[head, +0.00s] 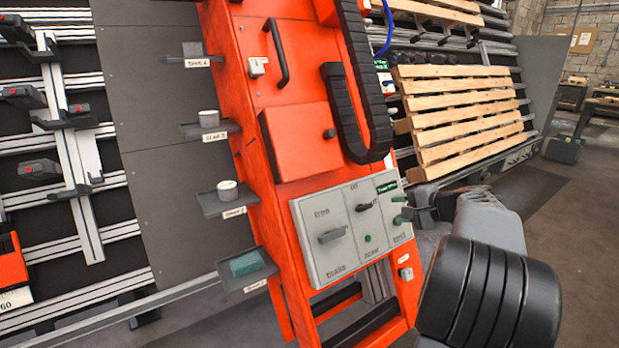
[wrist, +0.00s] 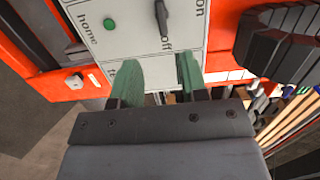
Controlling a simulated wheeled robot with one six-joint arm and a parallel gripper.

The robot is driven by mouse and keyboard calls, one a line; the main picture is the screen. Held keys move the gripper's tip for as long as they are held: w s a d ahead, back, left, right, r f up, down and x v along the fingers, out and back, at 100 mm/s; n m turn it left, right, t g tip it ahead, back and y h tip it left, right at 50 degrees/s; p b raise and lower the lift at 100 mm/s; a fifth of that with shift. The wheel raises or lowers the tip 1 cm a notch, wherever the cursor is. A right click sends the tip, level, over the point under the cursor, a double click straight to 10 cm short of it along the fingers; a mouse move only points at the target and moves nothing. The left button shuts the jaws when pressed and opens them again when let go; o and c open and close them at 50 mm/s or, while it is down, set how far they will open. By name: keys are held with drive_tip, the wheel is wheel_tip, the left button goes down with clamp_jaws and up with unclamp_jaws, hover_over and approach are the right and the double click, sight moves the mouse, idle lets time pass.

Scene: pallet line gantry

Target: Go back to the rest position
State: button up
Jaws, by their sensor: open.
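My gripper (head: 404,216) is at the right edge of the grey control panel (head: 322,262) on the orange gantry column. In the wrist view its two green fingers (wrist: 157,76) are apart with nothing visible between them. They are in front of the panel (wrist: 135,40), just below the dark on/off switch (wrist: 161,18) and right of the green home button (wrist: 110,23). The fingers partly hide a label. I cannot tell whether they touch the panel. The panel's free/brake lever (head: 332,234) sits at its left.
Small shelves stick out left of the column; two hold white cylinders (head: 209,118) (head: 228,190) and the lowest holds a green block (head: 245,263). A black cable chain (head: 358,90) hangs above the panel. A wooden pallet (head: 465,110) leans behind on the right. Open floor (head: 560,205) lies at right.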

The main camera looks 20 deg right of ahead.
drive_tip(key=s+a+r+n+g+p, duration=0.25)
drive_tip(key=a+r+p, duration=0.25)
drive_tip(key=a+p, duration=0.3)
drive_tip(key=s+a+r+n+g+p, duration=0.25)
drive_tip(key=a+r+n+p, duration=0.2)
drive_tip(key=a+p, duration=0.3)
drive_tip(key=s+a+r+n+g+p, duration=0.2)
drive_tip(key=a+r+g+p, duration=0.1)
drive_tip(key=a+r+p, duration=0.5)
drive_tip(key=s+a+r+n+h+p, duration=0.3)
drive_tip(key=s+a+n+p, duration=0.3)
drive_tip(key=p, duration=0.3)
drive_tip(key=shift+s+r, duration=0.3)
drive_tip(key=shift+s, duration=0.1)
